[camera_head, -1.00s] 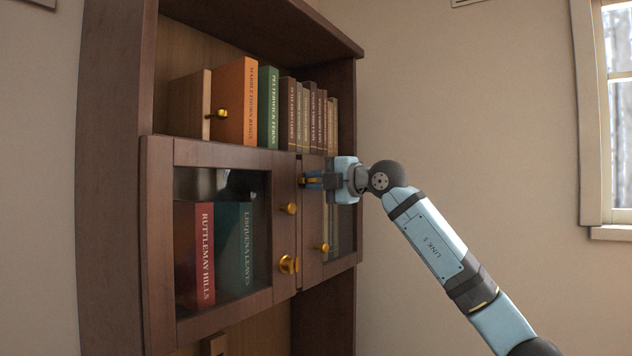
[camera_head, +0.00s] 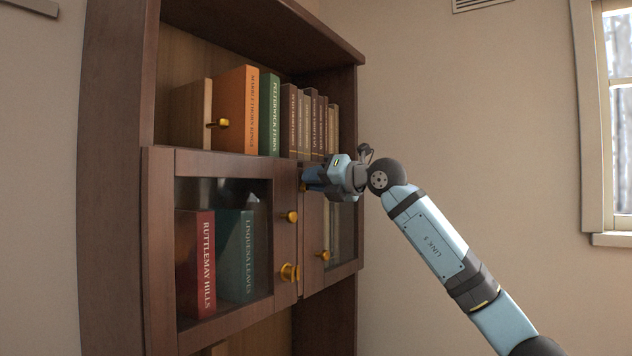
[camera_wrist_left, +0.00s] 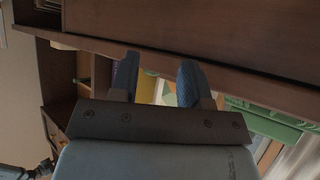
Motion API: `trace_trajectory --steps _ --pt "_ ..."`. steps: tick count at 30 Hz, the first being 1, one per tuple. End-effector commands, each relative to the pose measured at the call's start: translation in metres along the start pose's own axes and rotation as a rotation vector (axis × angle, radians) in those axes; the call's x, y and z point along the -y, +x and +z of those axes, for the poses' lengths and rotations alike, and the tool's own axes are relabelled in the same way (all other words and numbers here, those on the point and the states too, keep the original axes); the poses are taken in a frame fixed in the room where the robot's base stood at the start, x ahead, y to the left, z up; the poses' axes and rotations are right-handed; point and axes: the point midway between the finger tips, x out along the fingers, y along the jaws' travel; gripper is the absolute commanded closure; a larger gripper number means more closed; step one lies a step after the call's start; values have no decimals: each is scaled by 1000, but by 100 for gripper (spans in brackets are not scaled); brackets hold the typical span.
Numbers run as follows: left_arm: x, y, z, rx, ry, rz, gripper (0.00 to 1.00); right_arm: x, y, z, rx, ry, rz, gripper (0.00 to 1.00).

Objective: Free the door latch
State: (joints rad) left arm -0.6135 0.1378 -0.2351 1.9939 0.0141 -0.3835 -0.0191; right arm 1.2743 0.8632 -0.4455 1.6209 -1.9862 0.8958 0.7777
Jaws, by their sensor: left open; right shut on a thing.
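A dark wood cabinet has a left glass door (camera_head: 222,161) and a narrower right glass door (camera_head: 312,272), both closed. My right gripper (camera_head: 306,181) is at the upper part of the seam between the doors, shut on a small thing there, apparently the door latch. Its own body hides the jaws and most of what they hold. My left gripper (camera_wrist_left: 157,78) is open and empty in the left wrist view.
A red book (camera_head: 195,262) and a teal book (camera_head: 236,255) are behind the left glass. A window (camera_head: 615,130) is at the right.

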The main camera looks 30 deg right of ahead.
Motion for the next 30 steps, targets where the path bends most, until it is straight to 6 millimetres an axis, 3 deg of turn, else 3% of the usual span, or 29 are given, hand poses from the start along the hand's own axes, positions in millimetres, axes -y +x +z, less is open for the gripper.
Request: trace_trajectory --steps 15,30 --pt "0 -1 -1 -2 2 0 57 -12 0 -2 1 -458 -1 100" --pt "0 -1 -2 -5 1 0 57 -16 0 -5 1 -671 -1 100"
